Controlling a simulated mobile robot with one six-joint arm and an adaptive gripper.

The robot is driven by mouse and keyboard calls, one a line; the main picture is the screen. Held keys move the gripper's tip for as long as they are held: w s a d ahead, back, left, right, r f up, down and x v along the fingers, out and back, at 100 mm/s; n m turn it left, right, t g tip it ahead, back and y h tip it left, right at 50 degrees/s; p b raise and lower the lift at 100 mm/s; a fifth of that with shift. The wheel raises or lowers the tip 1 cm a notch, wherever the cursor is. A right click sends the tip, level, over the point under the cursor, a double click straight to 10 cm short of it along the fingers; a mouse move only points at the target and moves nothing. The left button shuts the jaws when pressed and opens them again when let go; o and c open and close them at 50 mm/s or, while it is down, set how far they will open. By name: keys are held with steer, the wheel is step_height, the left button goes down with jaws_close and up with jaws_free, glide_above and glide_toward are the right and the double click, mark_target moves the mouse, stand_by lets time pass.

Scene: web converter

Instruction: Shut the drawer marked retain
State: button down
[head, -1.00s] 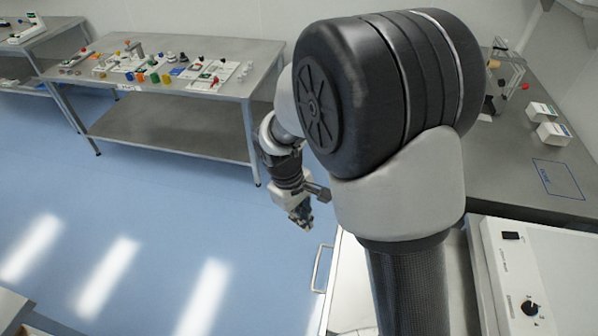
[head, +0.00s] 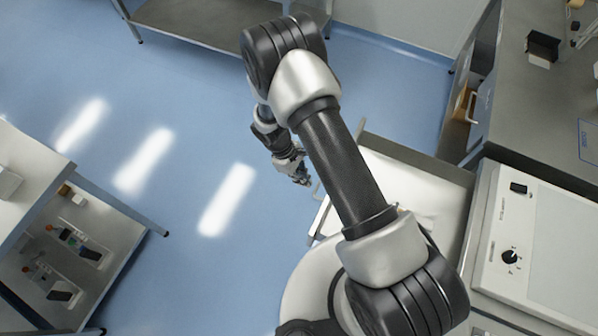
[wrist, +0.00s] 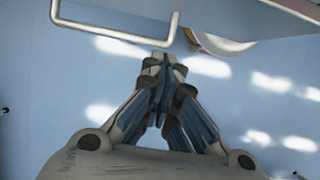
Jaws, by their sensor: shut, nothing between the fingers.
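A pulled-out drawer (head: 412,184) with a pale, seemingly empty inside shows in the head view, partly hidden behind my arm. No "retain" label can be read on it. Its bar handle is on the left front side and shows clearly in the wrist view as a pale metal bar handle (wrist: 112,33). The drawer's grey edge (wrist: 285,6) crosses the top right there. My gripper (head: 303,181) is shut and empty, outside the drawer by its handle end. In the wrist view my gripper's fingertips (wrist: 163,60) appear just below the handle's right end; contact cannot be told.
A white device with a knob (head: 510,256) sits on the counter right of the drawer. Another handled front (head: 468,110) is under the far counter. A bench with a lower shelf (head: 92,215) stands at left. Open blue floor (head: 215,125) lies left of my gripper.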

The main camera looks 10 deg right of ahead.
steer(key=s+d+f, duration=0.2)
steer(key=d+f, duration=0.1)
steer(key=shift+s+d, duration=0.1)
steer(key=shift+d, duration=0.05)
steer(key=shift+s+d, duration=0.35)
steer(key=shift+d, duration=0.2)
